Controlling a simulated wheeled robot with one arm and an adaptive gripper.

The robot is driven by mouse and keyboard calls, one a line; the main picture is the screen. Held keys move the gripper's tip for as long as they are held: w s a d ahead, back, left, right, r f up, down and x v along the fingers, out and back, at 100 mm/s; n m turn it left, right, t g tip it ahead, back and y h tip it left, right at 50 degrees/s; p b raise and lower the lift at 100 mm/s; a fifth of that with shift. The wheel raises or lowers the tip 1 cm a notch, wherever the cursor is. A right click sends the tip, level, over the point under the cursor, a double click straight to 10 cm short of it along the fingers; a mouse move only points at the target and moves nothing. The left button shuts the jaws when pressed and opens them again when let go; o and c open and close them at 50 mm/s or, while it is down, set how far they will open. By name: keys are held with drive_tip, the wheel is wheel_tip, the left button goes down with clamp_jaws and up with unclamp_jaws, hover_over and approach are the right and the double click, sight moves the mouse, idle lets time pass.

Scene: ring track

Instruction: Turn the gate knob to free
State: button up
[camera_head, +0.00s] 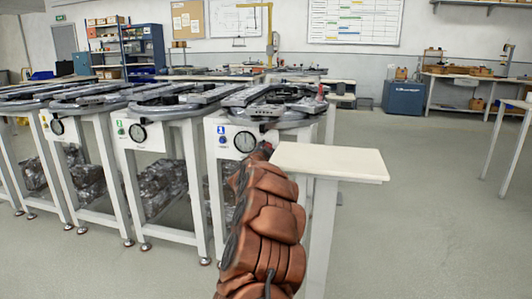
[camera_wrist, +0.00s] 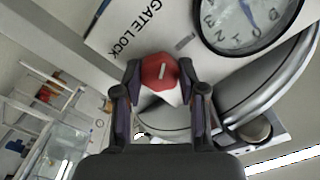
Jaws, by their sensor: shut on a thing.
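In the wrist view, the red gate knob (camera_wrist: 160,72) sits on a pale panel beside the printed words GATE LOCK (camera_wrist: 134,33). A light pointer mark shows on its face. My gripper (camera_wrist: 160,82) is shut on the knob, one finger on each side of it. In the head view, my reddish-brown arm reaches to the front of the station with the blue label 1 (camera_head: 221,129).
A round dial (camera_wrist: 245,15) is next to the knob, and it also shows in the head view (camera_head: 245,142). A small white-topped stand (camera_head: 330,162) is close to the right of my arm. More ring-track stations (camera_head: 150,135) stand to the left. The floor at right is open.

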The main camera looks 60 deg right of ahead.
drive_tip(key=shift+s+f+m+b, duration=0.1)
drive_tip(key=shift+m+b, duration=1.25)
drive_tip(key=shift+m, duration=2.05)
drive_tip(key=shift+s+d, duration=0.1)
drive_tip(key=o, duration=1.1)
drive_tip(key=shift+o, duration=0.2)
drive_tip(key=shift+a, duration=0.2)
drive_tip(key=v, duration=1.1)
drive_tip(key=shift+a, duration=0.35)
